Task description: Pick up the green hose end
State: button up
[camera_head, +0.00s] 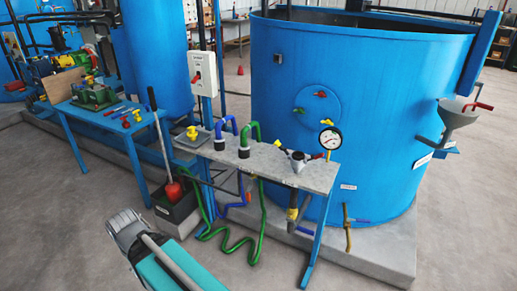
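A green hose end (255,128) stands up as an arch above the grey bench top, with a dark fitting (244,152) at its lower left. The green hose (263,215) also shows below the bench, where it hangs and winds over the floor. A similar blue hose end (229,123) arches just left of the green one. Whether the hose ends are fixed in the bench or rest in holders, I cannot tell. Part of my arm, grey and teal, shows at the lower left, well apart from the bench. My gripper's fingers are not visible.
The narrow bench (313,175) also bears a gauge (330,138) and a grey metal fitting (299,160). A large blue tank (380,110) stands behind it. A white switch box (202,74), a red-ended tool (172,190) and a tool table (75,110) are left. Floor in front is mostly clear.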

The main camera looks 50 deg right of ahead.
aim_at(243, 145)
jog(key=k, duration=1.3)
jog(key=z, duration=1.45)
jog(key=i, duration=1)
jog(key=u, duration=0.1)
